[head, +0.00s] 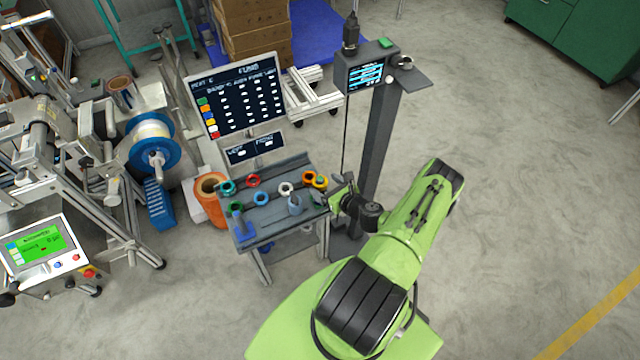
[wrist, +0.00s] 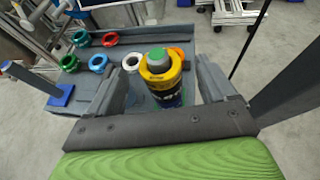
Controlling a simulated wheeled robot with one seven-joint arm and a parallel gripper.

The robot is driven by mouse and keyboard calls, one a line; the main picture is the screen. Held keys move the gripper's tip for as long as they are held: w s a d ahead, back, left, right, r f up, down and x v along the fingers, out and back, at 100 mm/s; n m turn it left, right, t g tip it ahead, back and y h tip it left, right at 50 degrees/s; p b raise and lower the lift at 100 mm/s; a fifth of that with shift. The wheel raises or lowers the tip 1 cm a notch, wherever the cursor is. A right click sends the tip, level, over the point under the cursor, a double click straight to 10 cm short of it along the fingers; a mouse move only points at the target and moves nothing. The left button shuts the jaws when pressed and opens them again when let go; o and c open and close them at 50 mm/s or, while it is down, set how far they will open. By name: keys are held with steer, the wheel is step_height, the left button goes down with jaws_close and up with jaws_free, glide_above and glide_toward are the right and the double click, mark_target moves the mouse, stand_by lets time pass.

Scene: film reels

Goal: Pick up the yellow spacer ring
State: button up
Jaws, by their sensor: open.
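The yellow spacer ring (wrist: 157,68) shows in the wrist view between my fingers, towards the far end of them. A grey cylinder with a green top (wrist: 157,53) shows at its centre; I cannot tell how the two touch. In the head view the yellow ring (head: 321,183) is at the right back of the small grey table, close to my gripper (head: 338,194). In the wrist view my gripper (wrist: 166,68) is open, with one finger on each side of the ring and visible gaps. An orange ring (wrist: 179,54) is partly hidden behind the yellow one.
The grey table (head: 270,222) also bears white (head: 286,188), blue (head: 260,198), red (head: 253,180) and teal (head: 228,187) rings. A dark column (head: 378,135) rises just right of the table. A board (head: 235,95) stands behind.

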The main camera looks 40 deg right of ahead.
steer(key=shift+x, duration=1.05)
steer(key=c, duration=1.2)
